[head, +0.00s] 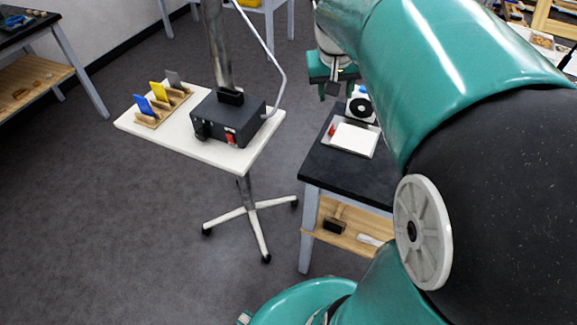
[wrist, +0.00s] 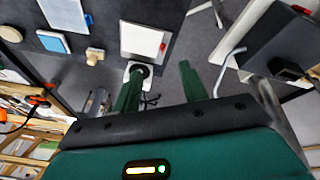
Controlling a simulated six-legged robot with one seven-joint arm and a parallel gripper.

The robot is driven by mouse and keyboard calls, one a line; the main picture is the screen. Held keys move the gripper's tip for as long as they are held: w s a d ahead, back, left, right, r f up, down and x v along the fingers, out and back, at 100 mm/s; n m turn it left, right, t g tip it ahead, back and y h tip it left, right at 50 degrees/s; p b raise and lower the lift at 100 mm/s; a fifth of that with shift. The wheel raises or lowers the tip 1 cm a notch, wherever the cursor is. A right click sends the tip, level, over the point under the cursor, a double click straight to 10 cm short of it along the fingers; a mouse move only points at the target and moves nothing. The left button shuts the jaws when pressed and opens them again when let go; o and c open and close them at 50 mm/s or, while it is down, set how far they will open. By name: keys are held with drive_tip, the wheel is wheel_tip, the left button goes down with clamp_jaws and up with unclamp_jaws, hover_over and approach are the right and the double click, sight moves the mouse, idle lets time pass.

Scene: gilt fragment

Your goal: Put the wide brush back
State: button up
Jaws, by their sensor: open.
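I cannot pick out the wide brush for certain in either view. A wooden-handled tool with a dark block end (head: 337,222) lies on the lower shelf of the dark-topped table in the head view; I cannot tell if it is a brush. My gripper (head: 334,88) is high beside that table's far end, partly hidden by my arm. In the wrist view its two green fingers (wrist: 161,88) are apart, with nothing between them. A white tray (head: 357,141) with a small red item at its edge lies on the table; it also shows in the wrist view (wrist: 141,40).
A white stand (head: 190,148) holds a black box (head: 228,118) with a post and bent tube, and a wooden rack with blue, yellow and grey pieces (head: 160,95). A dark disc in a white housing (head: 361,108) is behind the tray. Grey floor is open at left.

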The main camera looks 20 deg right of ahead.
drive_tip(key=s+a+f+n+t+y, duration=0.2)
drive_tip(key=s+a+n+t, duration=0.1)
drive_tip(key=s+a, duration=1.1)
drive_tip(key=a+n, duration=0.1)
drive_tip(key=a, duration=0.2)
drive_tip(key=shift+a+f+y, duration=0.15)
drive_tip(key=shift+a+y, duration=0.15)
drive_tip(key=shift+s, duration=0.1)
